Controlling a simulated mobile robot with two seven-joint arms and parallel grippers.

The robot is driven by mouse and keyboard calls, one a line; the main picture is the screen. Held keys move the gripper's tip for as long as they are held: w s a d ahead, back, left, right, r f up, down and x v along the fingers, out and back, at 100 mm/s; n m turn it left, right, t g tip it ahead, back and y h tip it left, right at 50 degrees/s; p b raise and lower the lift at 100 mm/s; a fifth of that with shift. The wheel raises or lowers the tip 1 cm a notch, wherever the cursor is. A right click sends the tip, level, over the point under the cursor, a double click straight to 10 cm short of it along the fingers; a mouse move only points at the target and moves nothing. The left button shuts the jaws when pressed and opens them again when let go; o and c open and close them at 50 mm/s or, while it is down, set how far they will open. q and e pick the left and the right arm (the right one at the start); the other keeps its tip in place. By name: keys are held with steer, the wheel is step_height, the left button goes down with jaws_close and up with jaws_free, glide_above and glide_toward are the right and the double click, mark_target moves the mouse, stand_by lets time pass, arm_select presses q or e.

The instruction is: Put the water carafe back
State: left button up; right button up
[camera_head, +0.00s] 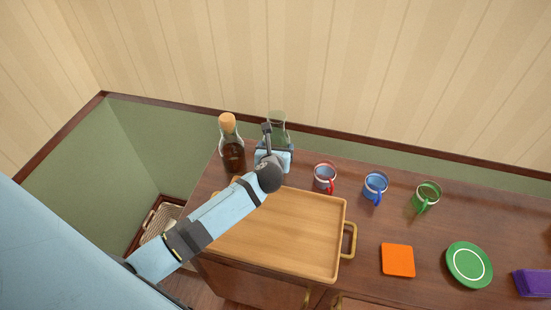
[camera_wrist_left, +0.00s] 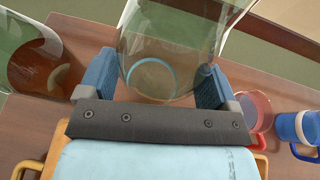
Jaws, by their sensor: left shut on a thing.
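The water carafe (camera_head: 277,122) is clear glass and stands upright at the back of the wooden sideboard, near the wall. My left gripper (camera_head: 272,142) is around it, and my wrist hides its lower part in the head view. In the left wrist view the carafe (camera_wrist_left: 165,55) is between the two blue fingers of the left gripper (camera_wrist_left: 152,85), which is shut on it. I cannot tell whether its base touches the sideboard. A corked bottle of dark liquid (camera_head: 232,148) stands just left of it. My right gripper is not in view.
A wooden tray (camera_head: 335,240) with brass handles lies in front, empty where visible. Red (camera_head: 325,177), blue (camera_head: 375,186) and green (camera_head: 426,196) mugs stand to the right. An orange square (camera_head: 397,260), a green plate (camera_head: 468,265) and a purple item (camera_head: 532,283) lie farther right.

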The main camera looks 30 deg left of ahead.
arm_select(q)
steer(key=shift+w+f, duration=0.1)
steer(key=shift+f, duration=1.9)
steer(key=shift+f+b, duration=0.15)
steer(key=shift+b, duration=0.15)
steer(key=o, duration=1.3)
